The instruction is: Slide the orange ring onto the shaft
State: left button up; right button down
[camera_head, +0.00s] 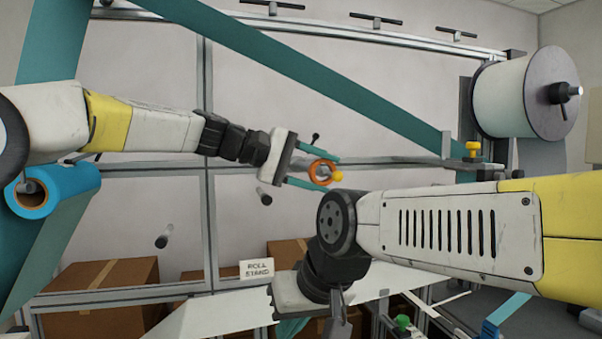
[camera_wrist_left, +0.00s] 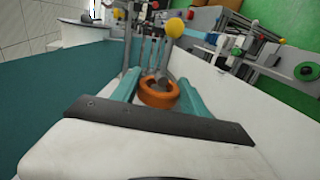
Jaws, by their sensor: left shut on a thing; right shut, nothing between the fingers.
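The orange ring (camera_head: 312,176) is between the teal fingertips of my left gripper (camera_head: 331,174), which is shut on it. In the left wrist view the ring (camera_wrist_left: 158,99) sits between the fingers, its opening visible. A yellow ball (camera_head: 338,176) shows right beside the ring; in the left wrist view the yellow ball (camera_wrist_left: 174,28) is beyond it, with a grey rod below. I cannot tell whether the ring is around this rod or which rod is the shaft. My right gripper (camera_head: 291,327) is shut and empty at the bottom, partly cut off.
A teal web (camera_head: 300,76) runs diagonally behind my left gripper. A large white roll (camera_head: 500,97) stands at the upper right, a blue roll (camera_head: 60,190) at the left. Cardboard boxes (camera_head: 100,320) are low behind the frame. My right arm fills the lower right.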

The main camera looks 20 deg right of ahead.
aim_at(301, 167)
pick_arm(q)
jog(key=shift+w, duration=0.1)
jog(key=shift+w+d, duration=0.1)
jog(key=shift+w, duration=2.3)
jog(key=shift+w, duration=0.1)
jog(key=shift+w+d, duration=0.15)
jog(key=shift+w, duration=2.25)
jog(key=shift+w+d, duration=0.1)
jog(key=shift+w, duration=1.25)
jog(key=shift+w, duration=0.35)
jog(key=shift+f, duration=0.3)
jog(key=o, duration=1.4)
